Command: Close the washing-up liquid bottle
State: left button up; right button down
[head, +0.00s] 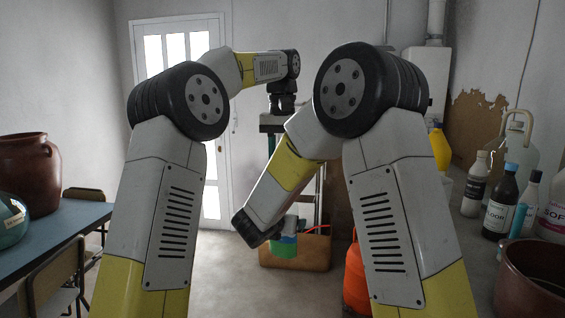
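No bottle in the head view can be made out for sure as the washing-up liquid bottle. A yellow bottle-like thing (438,148) shows at the right, partly behind my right arm. A small green thing (284,246) with a paler top shows beside the end of my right arm; what it is cannot be told. My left arm reaches up and across, and its gripper (273,122) hangs near the door, small and dark. A teal strip shows just below it. My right forearm slopes down to the left; its gripper fingers cannot be made out. No cap or grip is clear.
Bottles stand at the right: a white one (475,184), a dark one with a blue cap (500,204) and a glass demijohn (517,152). A brown pot (530,285) is in front. A blue table (65,232) stands left; an orange container (355,285) stands behind my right arm.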

pick_arm(q)
grip_shut()
jog(key=o, duration=0.6)
grip_release()
jog(key=shift+o, duration=0.2)
jog(key=shift+r, duration=0.15)
notch_tip(320, 180, up, 6)
jog(key=shift+r, duration=0.6)
